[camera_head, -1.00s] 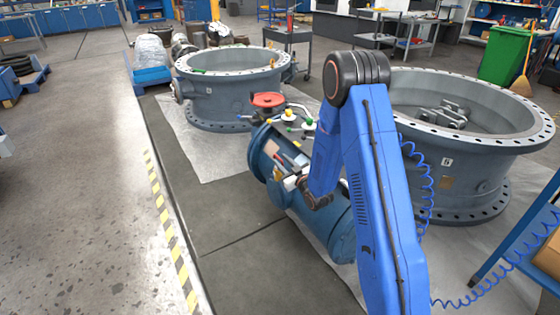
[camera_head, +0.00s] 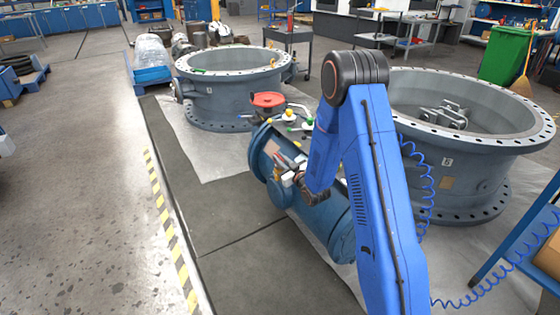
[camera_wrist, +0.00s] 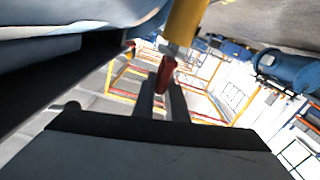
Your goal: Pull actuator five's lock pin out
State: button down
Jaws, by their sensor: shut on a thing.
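A blue cylindrical actuator (camera_head: 328,222) lies in front of the two large valve bodies; no readable number shows on it in the head view. In the wrist view my gripper (camera_wrist: 164,88) has its fingers closed about a red piece (camera_wrist: 166,74), which looks like the lock pin's grip. The red piece sits at the end of a yellow cylinder (camera_wrist: 184,22) with a metal collar between them. In the head view my gripper (camera_head: 288,178) is at the actuator's upper left side. The pin's shaft and its hole are not visible.
A red handwheel (camera_head: 267,99) and several coloured knobs stand behind the actuator. Large grey-blue valve bodies stand at the back (camera_head: 225,90) and right (camera_head: 470,150). Grey floor (camera_head: 90,220) with a striped line is clear at left.

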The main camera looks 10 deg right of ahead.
aim_at(280, 157)
jog(key=shift+d+r, duration=0.1)
jog(key=shift+r, duration=1.7)
jog(key=shift+w, duration=0.1)
jog(key=c, duration=1.8)
grip_release()
jog(key=shift+r, duration=0.1)
jog(key=shift+c, duration=0.2)
